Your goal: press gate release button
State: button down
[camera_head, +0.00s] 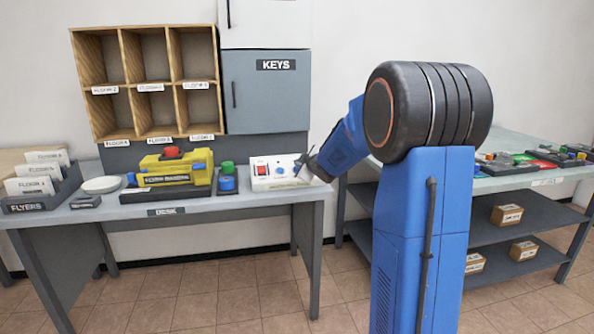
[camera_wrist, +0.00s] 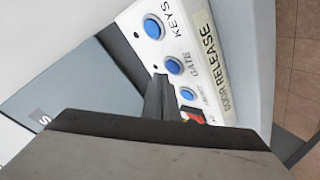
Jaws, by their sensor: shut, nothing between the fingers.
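The white door release panel (camera_head: 275,185) sits at the right end of the desk. It fills the upper part of the wrist view (camera_wrist: 215,60), with a "DOOR RELEASE" label. The blue gate button (camera_wrist: 174,66) lies between the blue keys button (camera_wrist: 152,28) and a smaller blue button (camera_wrist: 187,94). A red switch (camera_wrist: 193,114) is partly hidden by my gripper. My gripper (camera_wrist: 160,80) is shut and empty, its tips just beside the gate button. I cannot tell whether they touch the panel. In the head view my gripper (camera_head: 301,165) is over the panel's right side.
A yellow device (camera_head: 175,170) on a dark base and blue and green pieces (camera_head: 228,178) stand left of the panel. The grey KEYS cabinet (camera_head: 265,92) hangs above. Left are a flyers tray (camera_head: 40,200) and white dish (camera_head: 101,185). A shelved table (camera_head: 500,185) stands right.

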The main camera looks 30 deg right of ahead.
dwell(0.4)
jog(key=shift+w+f, duration=0.15)
jog(key=shift+f, duration=0.2)
jog(key=shift+w+d+f, duration=0.1)
jog(key=shift+w+f, duration=0.05)
jog(key=shift+f, duration=0.2)
dwell(0.8)
dwell(0.3)
jog(key=shift+s+r, duration=0.3)
jog(key=shift+r, duration=0.4)
jog(key=shift+s+a+r, duration=0.15)
jog(key=shift+s+r, duration=0.2)
jog(key=shift+r, duration=0.4)
jog(key=shift+s+a+r, duration=0.1)
jog(key=shift+s+r, duration=0.3)
jog(key=shift+r, duration=0.35)
jog(key=shift+s+a+r, duration=0.15)
jog(key=shift+s+r, duration=0.2)
jog(key=shift+r, duration=0.4)
jog(key=shift+s, duration=0.1)
